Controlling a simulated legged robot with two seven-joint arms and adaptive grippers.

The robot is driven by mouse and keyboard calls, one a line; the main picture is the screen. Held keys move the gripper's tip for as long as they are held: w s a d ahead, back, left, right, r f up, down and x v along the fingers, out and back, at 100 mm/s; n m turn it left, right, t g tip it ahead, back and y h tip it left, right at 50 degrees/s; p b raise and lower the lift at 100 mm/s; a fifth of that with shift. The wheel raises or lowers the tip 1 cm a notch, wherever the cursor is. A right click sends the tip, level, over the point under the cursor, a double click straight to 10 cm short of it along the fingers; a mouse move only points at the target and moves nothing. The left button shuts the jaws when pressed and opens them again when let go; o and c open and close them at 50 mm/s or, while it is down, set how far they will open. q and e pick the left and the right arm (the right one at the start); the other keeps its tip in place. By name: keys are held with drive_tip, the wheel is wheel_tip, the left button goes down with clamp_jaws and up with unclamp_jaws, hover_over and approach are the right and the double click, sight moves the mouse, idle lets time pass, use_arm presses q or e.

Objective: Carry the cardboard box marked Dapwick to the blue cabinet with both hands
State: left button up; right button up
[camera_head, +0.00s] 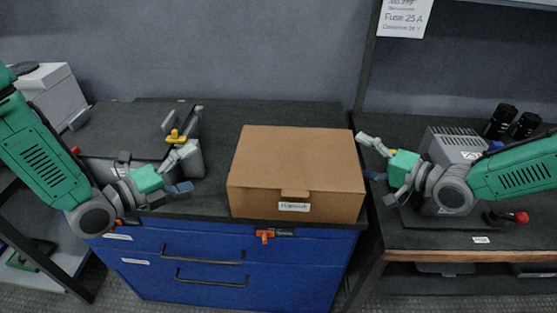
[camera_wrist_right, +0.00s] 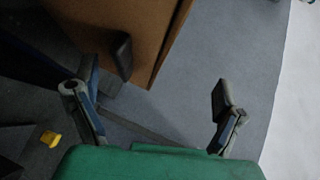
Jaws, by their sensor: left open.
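The closed brown cardboard box (camera_head: 297,165) sits on the dark top of the blue cabinet (camera_head: 215,270). A small white label on its front flap is too small to read surely. My left gripper (camera_head: 184,170) is open and empty, left of the box with a gap between. My right gripper (camera_head: 368,158) is close beside the box's right side; contact cannot be told. In the right wrist view its fingers (camera_wrist_right: 174,77) stand apart with nothing held between them, and the box (camera_wrist_right: 125,35) fills the upper left, near the left finger.
A grey device with a yellow part (camera_head: 174,136) stands left of the box. On the right, a dark bench (camera_head: 440,238) carries a grey vented unit (camera_head: 455,145), black cylinders (camera_head: 511,122) and a red-knobbed part (camera_head: 520,217). An orange latch (camera_head: 265,236) is on the cabinet front.

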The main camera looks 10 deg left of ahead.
drive_tip(key=v, duration=1.2)
drive_tip(key=shift+f, duration=0.1)
idle(0.4)
